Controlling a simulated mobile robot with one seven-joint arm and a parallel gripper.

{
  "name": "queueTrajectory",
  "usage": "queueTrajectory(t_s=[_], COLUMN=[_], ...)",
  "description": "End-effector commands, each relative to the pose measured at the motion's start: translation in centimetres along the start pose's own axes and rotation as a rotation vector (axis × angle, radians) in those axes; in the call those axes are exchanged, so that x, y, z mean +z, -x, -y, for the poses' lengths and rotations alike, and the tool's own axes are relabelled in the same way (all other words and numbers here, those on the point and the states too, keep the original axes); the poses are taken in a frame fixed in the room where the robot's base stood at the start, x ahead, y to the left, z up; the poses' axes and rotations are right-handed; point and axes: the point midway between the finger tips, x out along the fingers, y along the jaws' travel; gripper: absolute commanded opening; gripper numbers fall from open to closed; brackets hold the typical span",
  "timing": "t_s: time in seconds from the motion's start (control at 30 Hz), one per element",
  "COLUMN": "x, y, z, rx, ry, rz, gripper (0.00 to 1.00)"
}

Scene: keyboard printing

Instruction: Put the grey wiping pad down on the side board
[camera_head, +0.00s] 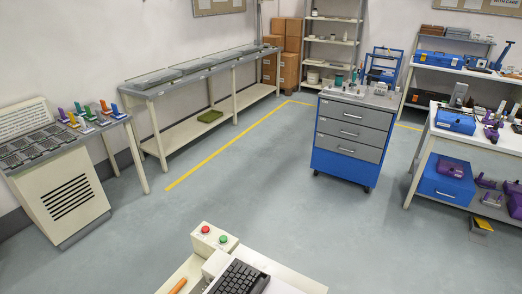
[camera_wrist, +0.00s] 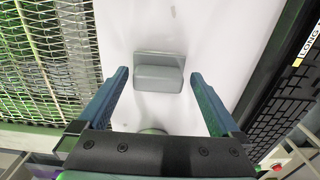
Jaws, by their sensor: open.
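The grey wiping pad (camera_wrist: 160,72) is a small block with a wider flat part, seen in the wrist view. It appears to rest on a plain white board (camera_wrist: 215,30), which I take to be the side board. My gripper (camera_wrist: 160,78) is open, with one blue finger to the left of the pad and one to the right. Gaps show between the pad and both fingers. The pad and my gripper do not show in the head view.
A black keyboard (camera_wrist: 285,95) lies right of the white board, and a metal mesh (camera_wrist: 50,60) lies left. A blue drawer cabinet (camera_head: 345,165) stands beyond open floor.

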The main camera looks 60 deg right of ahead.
Motion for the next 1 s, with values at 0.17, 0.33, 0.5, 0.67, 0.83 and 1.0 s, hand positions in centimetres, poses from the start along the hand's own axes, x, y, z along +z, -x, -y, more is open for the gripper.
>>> queueTrajectory(t_s=[0.17,0.33,0.5,0.67,0.83,1.0], x=[-0.1,-0.1,-0.1,0.0,0.0,-0.1], y=[2.8,6.4,9.6,11.2,11.8,11.9], z=[0.1,0.1,0.1,0.0,0.0,0.2], rx=[-0.003,-0.004,-0.003,-0.001,0.000,-0.005], ry=[0.000,0.001,0.000,0.000,0.000,0.004], rz=[-0.003,-0.004,-0.003,-0.001,0.000,-0.005], gripper=[1.00,1.00,1.00,1.00,1.00,1.00])
